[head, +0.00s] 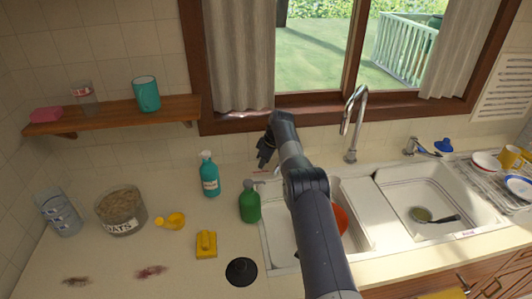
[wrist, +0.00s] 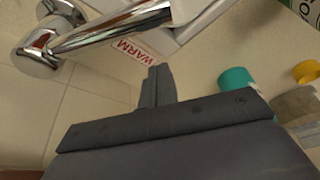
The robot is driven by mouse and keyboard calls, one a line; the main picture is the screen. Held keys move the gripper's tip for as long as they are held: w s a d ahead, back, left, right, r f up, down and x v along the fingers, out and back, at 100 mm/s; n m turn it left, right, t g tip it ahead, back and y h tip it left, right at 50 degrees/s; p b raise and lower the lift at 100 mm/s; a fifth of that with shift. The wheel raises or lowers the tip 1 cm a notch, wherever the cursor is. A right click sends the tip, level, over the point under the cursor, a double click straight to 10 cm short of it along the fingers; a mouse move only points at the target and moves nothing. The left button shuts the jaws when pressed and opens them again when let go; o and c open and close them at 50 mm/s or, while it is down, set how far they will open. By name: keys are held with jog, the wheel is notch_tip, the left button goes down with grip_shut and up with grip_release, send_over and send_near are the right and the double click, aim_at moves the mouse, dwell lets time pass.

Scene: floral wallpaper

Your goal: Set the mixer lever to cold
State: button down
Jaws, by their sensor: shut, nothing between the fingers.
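The mixer's chrome lever (wrist: 110,27) crosses the top of the wrist view, rising to the right from a rounded chrome body (wrist: 36,58). A label reading WARM (wrist: 138,50) shows just below the lever. No cold label can be read. My gripper (wrist: 153,70) is shut and empty, its tips just below the lever and label; I cannot tell whether they touch anything. In the head view my gripper (head: 264,162) is over the back of the counter, left of the tall curved spout (head: 354,115). I cannot make out the lever there.
A teal bottle (head: 210,178) and a green pump bottle (head: 250,203) stand left of my arm. The two-basin sink (head: 386,225) lies to the right, partly behind my arm. The window sill (head: 230,124) runs behind. A chrome fixture (head: 420,148) stands further right.

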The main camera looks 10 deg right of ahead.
jog(key=shift+s+d+b, duration=0.25)
jog(key=shift+d+b, duration=0.25)
jog(key=shift+b, duration=0.35)
jog(key=shift+s+d+b, duration=0.25)
jog(key=shift+d+b, duration=0.2)
jog(key=shift+b, duration=0.4)
jog(key=shift+s+d+r+p, duration=0.15)
jog(key=shift+s+d+p, duration=0.35)
jog(key=shift+d, duration=0.3)
